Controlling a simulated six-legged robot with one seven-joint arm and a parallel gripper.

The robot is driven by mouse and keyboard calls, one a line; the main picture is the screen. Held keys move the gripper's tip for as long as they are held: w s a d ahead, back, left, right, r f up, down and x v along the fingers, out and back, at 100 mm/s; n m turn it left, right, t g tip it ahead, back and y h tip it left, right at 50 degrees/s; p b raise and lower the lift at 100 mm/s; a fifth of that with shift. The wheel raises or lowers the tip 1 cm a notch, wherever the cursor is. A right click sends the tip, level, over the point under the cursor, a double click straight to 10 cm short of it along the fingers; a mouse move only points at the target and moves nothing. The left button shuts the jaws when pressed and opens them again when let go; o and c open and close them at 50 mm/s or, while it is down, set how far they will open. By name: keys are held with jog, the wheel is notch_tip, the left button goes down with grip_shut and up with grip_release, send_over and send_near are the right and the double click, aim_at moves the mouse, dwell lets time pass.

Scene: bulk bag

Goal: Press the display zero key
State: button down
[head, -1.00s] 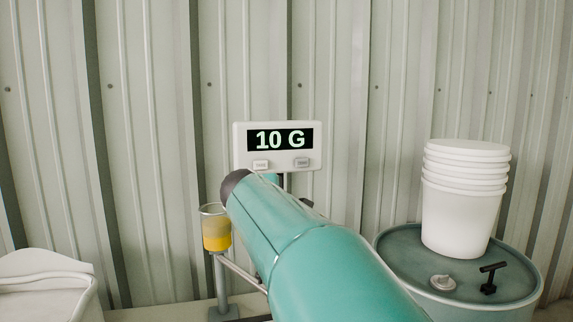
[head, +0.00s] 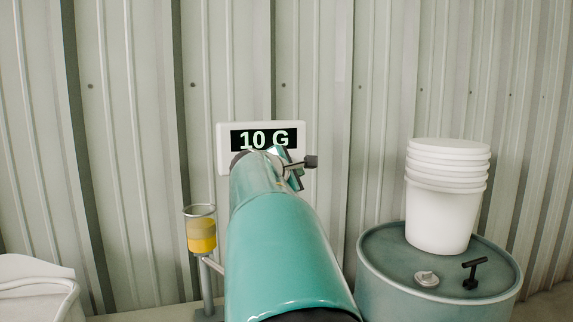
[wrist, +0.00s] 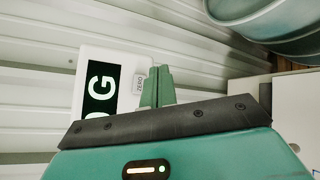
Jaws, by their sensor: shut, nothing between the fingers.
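The white display unit (head: 225,152) is on a post in front of the wall and reads "10 G" on its dark screen (head: 243,140). My arm covers its lower part and keys in the head view. In the wrist view the display (wrist: 91,56) appears turned sideways, and its small key marked ZERO (wrist: 139,84) shows just left of my fingers. My gripper (wrist: 158,70) is shut and empty, its green fingertips beside the key. I cannot tell whether they touch the display.
A blue-grey drum (head: 378,262) at right carries stacked white buckets (head: 440,214), a cap (head: 427,278) and a black T-handle (head: 474,272). A white bag (head: 35,285) is at lower left. Ribbed wall stands behind.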

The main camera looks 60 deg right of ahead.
jog(key=w+d, duration=0.5)
dwell(0.3)
jog(key=shift+d, duration=0.1)
dwell(1.8)
jog(key=shift+w+d, duration=0.25)
jog(key=shift+w, duration=0.1)
jog(key=shift+w+d, duration=0.3)
jog(key=shift+d, duration=0.05)
dwell(0.8)
jog(key=shift+a, duration=0.1)
jog(key=shift+s+a, duration=0.55)
jog(key=shift+s, duration=0.05)
jog(key=s+a, duration=0.3)
jog(key=shift+s+a, duration=0.25)
dwell(0.5)
